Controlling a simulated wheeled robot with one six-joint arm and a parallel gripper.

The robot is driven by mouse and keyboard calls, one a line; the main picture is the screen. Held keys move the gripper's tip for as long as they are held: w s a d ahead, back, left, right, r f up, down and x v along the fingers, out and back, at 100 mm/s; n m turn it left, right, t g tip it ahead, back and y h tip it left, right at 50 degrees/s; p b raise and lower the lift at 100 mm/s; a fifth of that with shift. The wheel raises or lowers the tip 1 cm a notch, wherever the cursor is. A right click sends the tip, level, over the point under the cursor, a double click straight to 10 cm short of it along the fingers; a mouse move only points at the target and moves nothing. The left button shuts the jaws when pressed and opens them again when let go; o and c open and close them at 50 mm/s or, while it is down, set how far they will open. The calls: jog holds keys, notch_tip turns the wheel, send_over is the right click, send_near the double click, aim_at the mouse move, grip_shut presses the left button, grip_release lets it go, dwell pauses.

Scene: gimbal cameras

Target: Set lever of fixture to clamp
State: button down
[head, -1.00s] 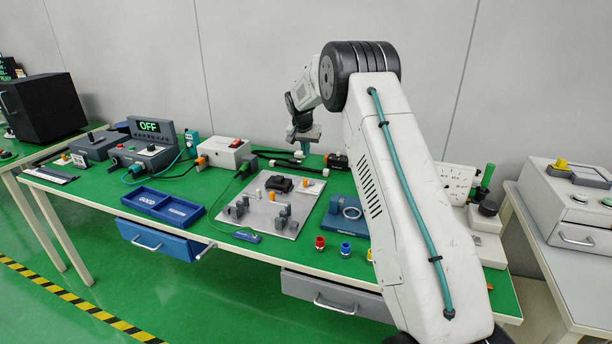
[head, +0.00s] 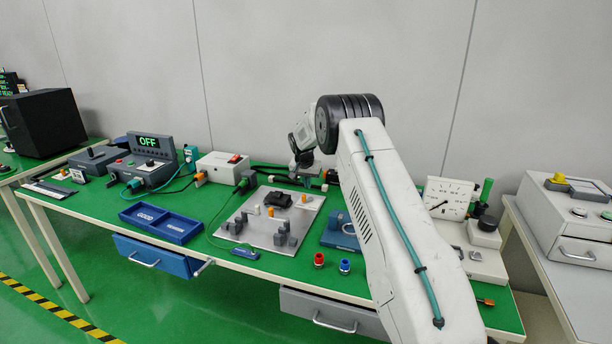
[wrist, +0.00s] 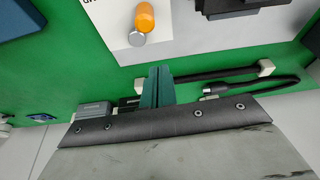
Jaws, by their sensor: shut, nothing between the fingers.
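The fixture looks to be the light grey plate (head: 243,231) in the middle of the green bench, with a black part (head: 278,199) and several grey blocks on it. A small orange knob (head: 270,211) stands on the plate, probably the lever's handle. In the wrist view an orange cylinder (wrist: 145,17) with a silver end lies over the pale plate (wrist: 190,35). My gripper (wrist: 157,72) shows there as teal fingers, shut and empty, below the plate's edge and apart from the orange cylinder. In the head view my gripper is behind the plate, its fingertips hard to make out.
Black cables (wrist: 215,76) lie close to my fingers. A blue tray (head: 160,224) is left of the plate, a blue fixture (head: 335,238) right of it. A red ring (head: 319,258) and a blue ring (head: 345,266) stand at the front edge. A dial gauge (head: 447,198) is at right.

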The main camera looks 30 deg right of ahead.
jog(key=shift+x, duration=0.95)
jog(key=shift+s+a+r, duration=0.25)
jog(key=shift+s+a, duration=0.55)
jog(key=shift+a, duration=0.15)
jog(key=shift+s+a+f, duration=0.1)
jog(key=shift+s+a, duration=0.5)
